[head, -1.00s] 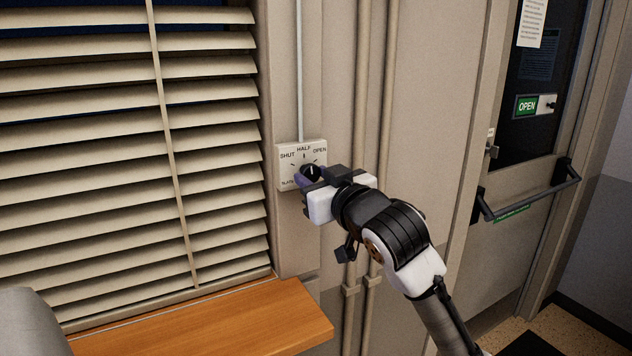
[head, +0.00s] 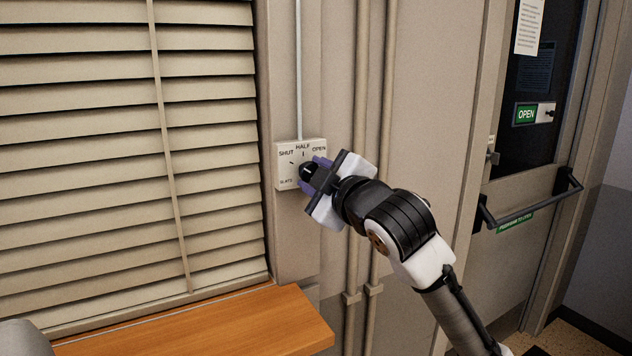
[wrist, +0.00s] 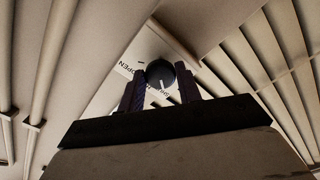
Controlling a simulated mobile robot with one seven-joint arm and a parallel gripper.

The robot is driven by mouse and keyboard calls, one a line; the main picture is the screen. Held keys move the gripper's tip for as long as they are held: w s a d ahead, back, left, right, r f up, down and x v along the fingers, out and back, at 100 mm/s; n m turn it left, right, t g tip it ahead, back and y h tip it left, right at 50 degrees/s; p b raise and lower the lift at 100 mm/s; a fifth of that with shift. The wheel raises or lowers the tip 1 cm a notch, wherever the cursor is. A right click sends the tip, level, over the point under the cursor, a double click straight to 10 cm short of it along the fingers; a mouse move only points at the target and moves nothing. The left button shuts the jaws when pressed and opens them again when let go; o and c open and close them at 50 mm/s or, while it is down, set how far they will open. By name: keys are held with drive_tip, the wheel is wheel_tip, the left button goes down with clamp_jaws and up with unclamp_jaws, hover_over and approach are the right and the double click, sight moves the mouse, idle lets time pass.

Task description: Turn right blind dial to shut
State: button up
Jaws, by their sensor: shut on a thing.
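The right blind dial is a black round knob (head: 306,172) on a white wall plate (head: 287,178) marked SHUT, HALF and OPEN. My gripper (head: 312,174) is shut on the knob, with its purple-padded fingers on either side of it. In the wrist view the knob (wrist: 160,74) sits between the two fingertips, and a white pointer line shows on its face. My gripper hides part of the plate, and I cannot tell exactly which label the pointer meets. The blind (head: 110,170) left of the plate has its slats tilted nearly flat, with thin dark gaps.
A wooden sill (head: 200,325) juts out below the blind. Vertical pipes (head: 375,100) run up the wall just right of the plate. A door with a push bar (head: 530,207) and a green OPEN sign (head: 526,114) stands at the right.

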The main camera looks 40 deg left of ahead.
drive_tip(key=shift+n, duration=0.7)
drive_tip(key=o, duration=1)
drive_tip(key=b+v, duration=0.4)
drive_tip(key=v, duration=1)
drive_tip(key=shift+a, duration=0.1)
